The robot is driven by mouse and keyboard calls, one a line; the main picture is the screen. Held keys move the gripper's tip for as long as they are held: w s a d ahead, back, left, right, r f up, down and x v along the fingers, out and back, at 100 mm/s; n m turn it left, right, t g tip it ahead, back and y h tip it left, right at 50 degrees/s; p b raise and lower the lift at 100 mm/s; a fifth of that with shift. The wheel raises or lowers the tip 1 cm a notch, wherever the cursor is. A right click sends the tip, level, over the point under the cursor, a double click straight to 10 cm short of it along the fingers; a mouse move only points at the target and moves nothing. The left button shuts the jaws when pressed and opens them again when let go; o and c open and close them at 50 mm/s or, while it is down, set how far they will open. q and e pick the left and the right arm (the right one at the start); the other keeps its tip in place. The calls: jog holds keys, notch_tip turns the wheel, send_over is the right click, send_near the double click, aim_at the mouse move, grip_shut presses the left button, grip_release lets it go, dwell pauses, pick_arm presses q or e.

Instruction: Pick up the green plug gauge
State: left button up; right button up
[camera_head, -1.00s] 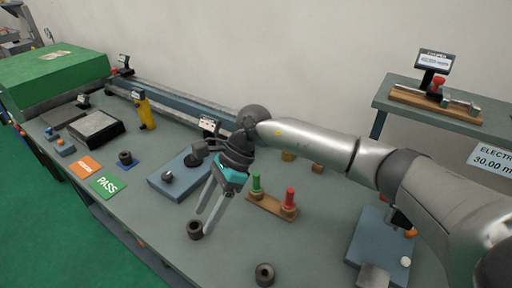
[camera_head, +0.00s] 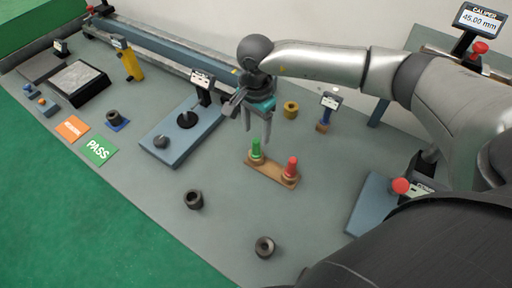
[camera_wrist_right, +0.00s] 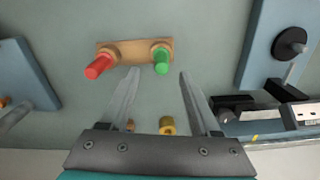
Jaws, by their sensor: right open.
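The green plug gauge (camera_head: 256,148) stands upright in the left end of a small wooden holder (camera_head: 272,171) on the bench. A red plug gauge (camera_head: 291,167) stands in the right end. My right gripper (camera_head: 258,139) is open and empty, pointing down just above and about the green gauge in the head view. In the right wrist view the green gauge (camera_wrist_right: 161,62) lies between the lines of the open fingers (camera_wrist_right: 160,74), a little beyond their tips, and the red gauge (camera_wrist_right: 99,66) lies outside the left finger. My left gripper is not in view.
Two dark rings (camera_head: 194,199) and (camera_head: 265,246) lie on the open bench in front. A blue gauge stand (camera_head: 178,138) is left of the holder. Green PASS (camera_head: 98,149) and orange plates lie at left.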

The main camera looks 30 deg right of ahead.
aim_at(256, 140)
jog(key=shift+w+d+f+p, duration=0.1)
jog(key=shift+f+p, duration=0.1)
jog(key=shift+f, duration=1.3)
jog(key=shift+w+f+p, duration=0.1)
jog(key=shift+f+p, duration=0.05)
jog(key=shift+f, duration=1.3)
grip_shut()
